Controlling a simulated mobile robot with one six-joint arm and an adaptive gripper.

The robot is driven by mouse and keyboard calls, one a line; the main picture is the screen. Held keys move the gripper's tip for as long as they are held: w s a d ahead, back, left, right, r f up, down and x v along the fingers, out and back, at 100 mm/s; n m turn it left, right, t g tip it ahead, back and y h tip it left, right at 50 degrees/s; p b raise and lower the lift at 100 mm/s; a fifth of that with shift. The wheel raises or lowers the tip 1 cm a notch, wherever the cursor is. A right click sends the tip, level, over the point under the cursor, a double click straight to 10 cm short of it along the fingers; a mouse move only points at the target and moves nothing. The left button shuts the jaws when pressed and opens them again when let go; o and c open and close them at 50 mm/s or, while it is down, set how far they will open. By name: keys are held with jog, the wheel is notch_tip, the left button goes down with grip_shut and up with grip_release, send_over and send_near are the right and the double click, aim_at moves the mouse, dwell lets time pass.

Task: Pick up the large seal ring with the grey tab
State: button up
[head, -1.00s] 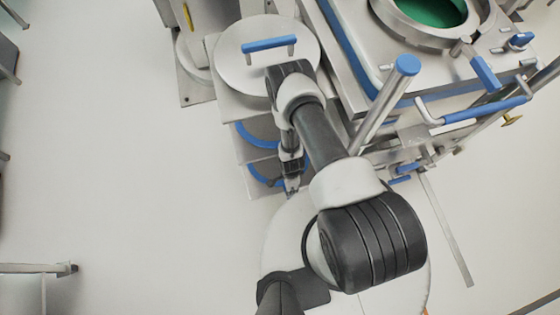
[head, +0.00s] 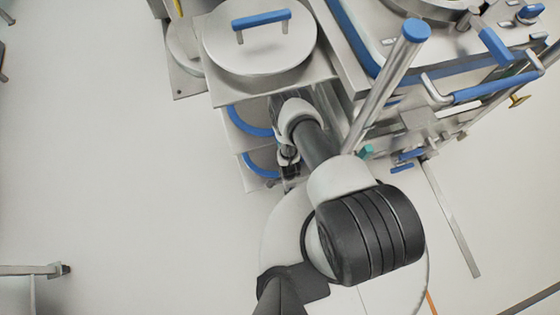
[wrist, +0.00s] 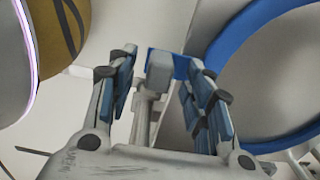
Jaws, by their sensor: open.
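A blue seal ring fills the right side of the wrist view (wrist: 204,48), seen as a large arc. A grey tab (wrist: 160,75) with a blue strip behind it lies between the fingers of my gripper (wrist: 162,60). The fingers are open, one on each side of the tab, and do not appear closed on it. In the head view two blue rings show on the shelves, an upper one (head: 245,119) and a lower one (head: 258,165). My gripper (head: 289,171) is beside the lower one, partly hidden by my arm. Which ring carries the tab cannot be told from the head view.
A round steel lid with a blue handle (head: 262,18) sits on the top shelf above the rings. A steel machine with a blue-capped post (head: 416,30) stands close on the right. A dark yellow-brown rounded object (wrist: 60,30) is at the wrist view's upper left.

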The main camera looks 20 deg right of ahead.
notch_tip(320, 180, down, 2)
jog(key=shift+f+b, duration=0.1)
jog(key=shift+b, duration=0.2)
grip_shut()
dwell(0.4)
